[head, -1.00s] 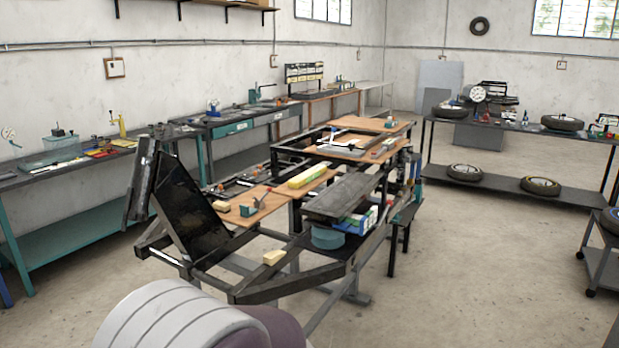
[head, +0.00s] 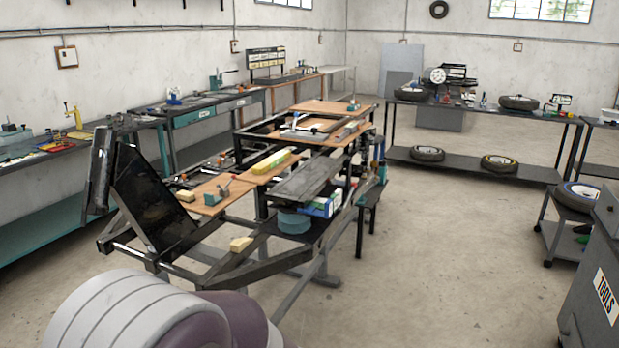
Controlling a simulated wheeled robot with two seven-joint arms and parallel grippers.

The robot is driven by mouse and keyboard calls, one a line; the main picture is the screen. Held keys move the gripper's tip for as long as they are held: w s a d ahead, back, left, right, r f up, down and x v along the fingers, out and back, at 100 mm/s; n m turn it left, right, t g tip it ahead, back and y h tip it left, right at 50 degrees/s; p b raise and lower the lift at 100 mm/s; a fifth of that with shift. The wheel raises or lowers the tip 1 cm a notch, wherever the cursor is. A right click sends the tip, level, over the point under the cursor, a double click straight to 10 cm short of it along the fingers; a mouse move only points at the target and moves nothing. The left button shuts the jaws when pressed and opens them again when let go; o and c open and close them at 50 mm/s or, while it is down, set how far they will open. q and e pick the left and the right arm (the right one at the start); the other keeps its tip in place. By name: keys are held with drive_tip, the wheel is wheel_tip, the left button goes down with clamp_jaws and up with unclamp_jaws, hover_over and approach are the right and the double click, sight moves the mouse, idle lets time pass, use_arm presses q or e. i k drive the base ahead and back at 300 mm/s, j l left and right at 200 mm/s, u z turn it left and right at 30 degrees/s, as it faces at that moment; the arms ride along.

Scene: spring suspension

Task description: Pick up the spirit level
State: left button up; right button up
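A long yellow bar that looks like the spirit level (head: 271,162) lies on a wooden board (head: 288,171) in the middle of the dark metal frame (head: 231,270). It is small in the head view, so I cannot make out its vials. Neither of my grippers shows, and nothing in view touches the yellow bar. A rounded white and purple part of my own body fills the bottom left.
Small pale blocks (head: 241,244) and a small teal tool sit on the frame. A dark plank (head: 312,180) lies right of the bar. Benches line the left wall; a wheel rack (head: 470,167) stands behind. A grey tool cabinet (head: 590,270) is at right. Floor between is clear.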

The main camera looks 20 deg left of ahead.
sight(269, 164)
drive_tip(key=i, duration=1.55)
drive_tip(key=i+u, duration=0.1)
drive_tip(key=i, duration=0.5)
drive_tip(key=i+l+u, duration=0.1)
drive_tip(key=i, duration=0.45)
drive_tip(key=i+l+u, duration=0.1)
drive_tip(key=i, duration=0.5)
